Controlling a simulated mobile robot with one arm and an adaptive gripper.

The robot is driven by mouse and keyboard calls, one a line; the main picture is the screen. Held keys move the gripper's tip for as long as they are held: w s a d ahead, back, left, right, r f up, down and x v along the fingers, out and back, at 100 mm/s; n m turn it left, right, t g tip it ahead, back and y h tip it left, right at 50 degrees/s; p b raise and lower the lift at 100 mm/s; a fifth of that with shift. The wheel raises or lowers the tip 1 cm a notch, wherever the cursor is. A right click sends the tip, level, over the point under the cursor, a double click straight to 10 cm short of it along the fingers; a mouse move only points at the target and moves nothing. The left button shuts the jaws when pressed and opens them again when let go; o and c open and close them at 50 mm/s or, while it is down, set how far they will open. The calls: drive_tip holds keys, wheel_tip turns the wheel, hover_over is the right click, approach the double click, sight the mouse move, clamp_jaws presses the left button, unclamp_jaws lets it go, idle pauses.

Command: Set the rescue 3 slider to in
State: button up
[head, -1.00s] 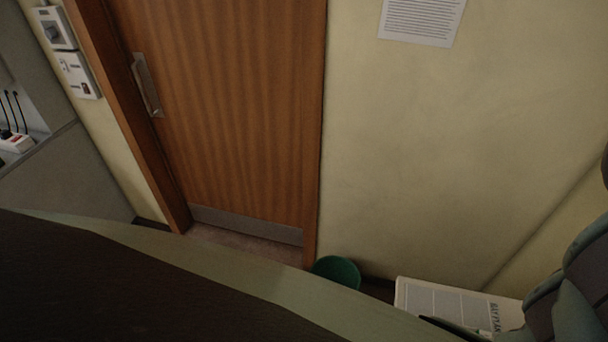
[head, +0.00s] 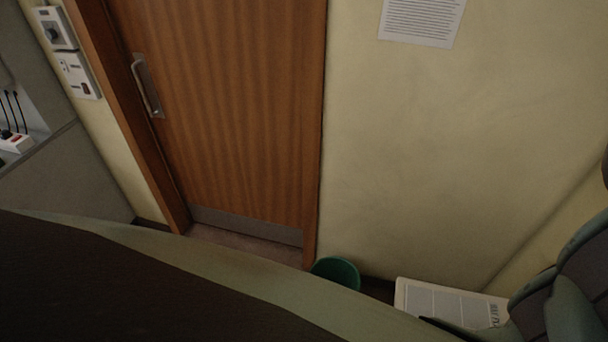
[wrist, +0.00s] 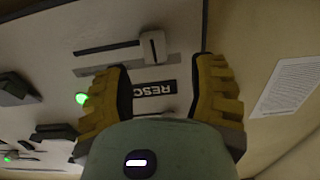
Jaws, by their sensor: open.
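In the wrist view a white slider knob (wrist: 153,48) sits at the right part of a dark horizontal slot (wrist: 108,48) on a pale panel (wrist: 60,30). Nothing is between the fingers that I can see gripped. The slider is not in the head view.
Green lamps (wrist: 82,98) and dark knobs (wrist: 15,88) are on the panel's left. A printed sheet (wrist: 288,87) hangs on the wall at right. The head view shows a wooden door (head: 220,110), a green bin (head: 336,271) and wall switches (head: 78,75).

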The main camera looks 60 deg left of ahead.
drive_tip(key=v, duration=0.7)
drive_tip(key=shift+s+a, duration=0.15)
drive_tip(key=shift+a, duration=0.1)
